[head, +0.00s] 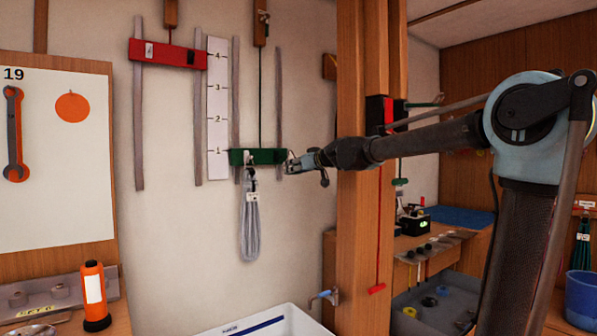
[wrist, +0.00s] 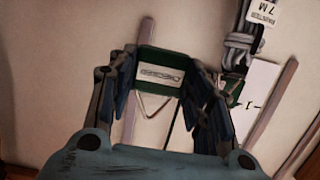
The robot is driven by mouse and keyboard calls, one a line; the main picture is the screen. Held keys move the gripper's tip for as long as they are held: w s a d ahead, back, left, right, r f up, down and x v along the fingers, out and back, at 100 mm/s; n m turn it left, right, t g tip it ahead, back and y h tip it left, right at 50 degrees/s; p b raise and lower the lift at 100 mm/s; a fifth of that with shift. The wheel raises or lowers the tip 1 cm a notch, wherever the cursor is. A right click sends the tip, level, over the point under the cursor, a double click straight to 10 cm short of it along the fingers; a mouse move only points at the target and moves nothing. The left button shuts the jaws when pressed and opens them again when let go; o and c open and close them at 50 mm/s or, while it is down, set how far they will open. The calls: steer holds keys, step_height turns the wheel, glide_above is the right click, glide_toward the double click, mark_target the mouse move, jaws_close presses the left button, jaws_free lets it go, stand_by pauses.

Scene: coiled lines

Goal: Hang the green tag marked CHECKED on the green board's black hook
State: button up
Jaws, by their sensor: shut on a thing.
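The green tag (wrist: 161,72) with its pale label sits between the fingers of my gripper (wrist: 162,58) in the wrist view. The label print looks turned over and is too small to read surely. A thin bent wire shows at the tag's edge. In the head view my gripper (head: 292,165) is at the right end of the green board (head: 256,157), close to the wall. I cannot tell whether the tag touches the board. The board also shows in the wrist view (wrist: 235,90), partly behind the right finger. I cannot make out the black hook clearly.
A grey coiled line (head: 251,220) with a white tag hangs from the green board. A red board (head: 167,53) is higher left, beside a numbered white scale (head: 218,110). A wooden post (head: 357,240) stands right of my gripper. A white bin (head: 265,325) is below.

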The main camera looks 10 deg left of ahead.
steer(key=x, duration=0.8)
stand_by(1.1)
steer(key=shift+a, duration=0.15)
stand_by(0.4)
steer(key=o, duration=1.1)
